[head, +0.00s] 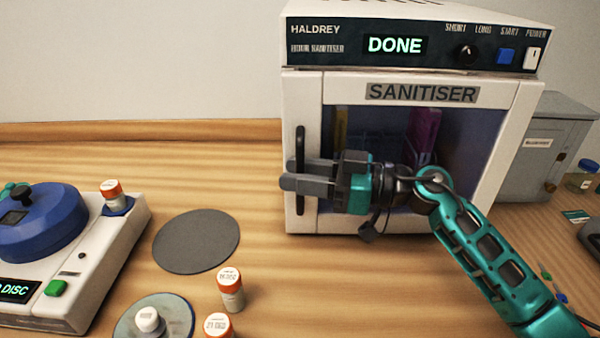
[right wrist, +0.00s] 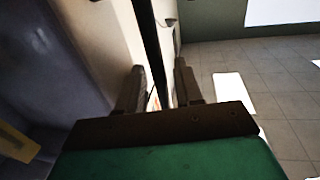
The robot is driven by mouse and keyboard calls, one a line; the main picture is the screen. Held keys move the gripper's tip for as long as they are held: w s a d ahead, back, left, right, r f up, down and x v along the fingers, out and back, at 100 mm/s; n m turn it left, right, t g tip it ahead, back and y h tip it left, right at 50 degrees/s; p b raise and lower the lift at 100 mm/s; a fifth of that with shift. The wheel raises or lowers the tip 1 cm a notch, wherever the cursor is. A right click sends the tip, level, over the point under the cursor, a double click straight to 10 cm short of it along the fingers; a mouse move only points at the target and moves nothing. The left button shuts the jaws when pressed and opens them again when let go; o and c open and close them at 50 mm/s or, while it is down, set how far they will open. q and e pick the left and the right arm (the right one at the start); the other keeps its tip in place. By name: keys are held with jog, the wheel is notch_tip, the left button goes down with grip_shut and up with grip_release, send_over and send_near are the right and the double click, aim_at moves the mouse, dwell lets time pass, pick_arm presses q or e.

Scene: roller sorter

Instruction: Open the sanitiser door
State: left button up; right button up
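The white sanitiser (head: 302,90) stands at the back right, and its display reads DONE. Its door (head: 310,215) is closed and has a dark window. The upright black door handle (head: 300,142) is at the door's left edge. My right gripper (head: 290,174) reaches across the door front from the right, with its fingers at the handle. In the right wrist view the two fingers (right wrist: 160,88) are apart, with the dark handle bar (right wrist: 150,40) running between them. I cannot tell whether either finger touches it.
A white device with a blue lid (head: 45,220) stands at the left. A grey disc (head: 197,241) lies in front of the sanitiser. Orange-capped bottles (head: 230,290) stand at the front. A grey box (head: 548,150) stands right of the sanitiser.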

jog(key=shift+a, duration=0.15)
jog(key=shift+c, duration=0.2)
grip_shut()
dwell(0.3)
